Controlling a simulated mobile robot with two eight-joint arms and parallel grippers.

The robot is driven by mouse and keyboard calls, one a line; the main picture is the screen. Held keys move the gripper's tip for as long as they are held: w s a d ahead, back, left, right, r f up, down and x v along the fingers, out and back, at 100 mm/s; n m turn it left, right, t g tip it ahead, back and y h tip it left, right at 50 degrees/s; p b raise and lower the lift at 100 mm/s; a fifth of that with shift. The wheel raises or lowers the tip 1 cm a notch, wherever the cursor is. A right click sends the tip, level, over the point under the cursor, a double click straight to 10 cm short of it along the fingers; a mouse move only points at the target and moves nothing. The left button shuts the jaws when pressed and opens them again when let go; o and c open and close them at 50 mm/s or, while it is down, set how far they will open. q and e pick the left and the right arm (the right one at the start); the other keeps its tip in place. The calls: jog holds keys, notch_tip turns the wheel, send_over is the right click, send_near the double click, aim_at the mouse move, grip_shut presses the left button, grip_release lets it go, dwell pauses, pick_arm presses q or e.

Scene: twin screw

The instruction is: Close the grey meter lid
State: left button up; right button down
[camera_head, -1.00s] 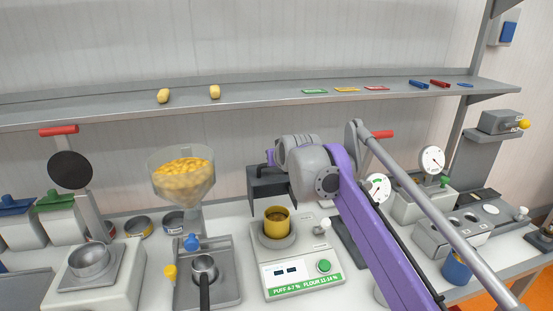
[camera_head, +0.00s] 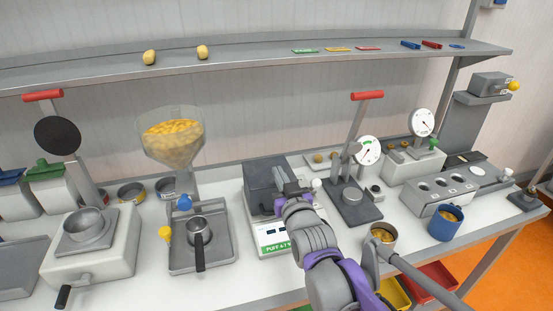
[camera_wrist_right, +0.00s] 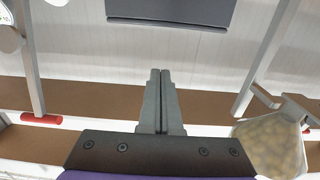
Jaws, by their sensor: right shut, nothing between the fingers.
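The grey meter lid (camera_head: 262,178) is a dark box at the back of the white meter (camera_head: 272,248) with the green label. In the head view it sits down over the meter's upper part, and the yellow cup is out of sight. Whether it is fully seated cannot be told. My right gripper (camera_head: 281,172) is at the lid's right side in that view. In the right wrist view, the gripper (camera_wrist_right: 160,72) is shut and empty, with a dark grey panel (camera_wrist_right: 170,12), likely the lid, beyond its tips and apart from them. My left gripper is not in view.
The bean hopper (camera_head: 171,140) stands left of the meter. A press with a red handle (camera_head: 367,96) stands close on the right. A metal cup (camera_head: 383,236) and a blue cup (camera_head: 445,224) stand at front right. The shelf (camera_head: 240,70) runs behind.

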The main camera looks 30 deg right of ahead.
jog(key=shift+s+a+f+t+h+b, duration=0.15)
jog(key=shift+s+f+t+b, duration=0.4)
jog(key=shift+f+b, duration=0.65)
jog(key=shift+s+a+f+t+h+b, duration=0.1)
jog(key=shift+s+f+t+b, duration=0.4)
jog(key=shift+f+b, duration=0.65)
jog(key=shift+s+a+f+t+h+b, duration=0.15)
jog(key=shift+s+f+t+b, duration=0.4)
jog(key=shift+f+b, duration=0.6)
jog(key=shift+f, duration=0.2)
jog(key=s+a+p, duration=0.3)
jog(key=s, duration=0.9)
jog(key=shift+s+f, duration=0.15)
jog(key=shift+s, duration=0.2)
jog(key=shift+f, duration=0.1)
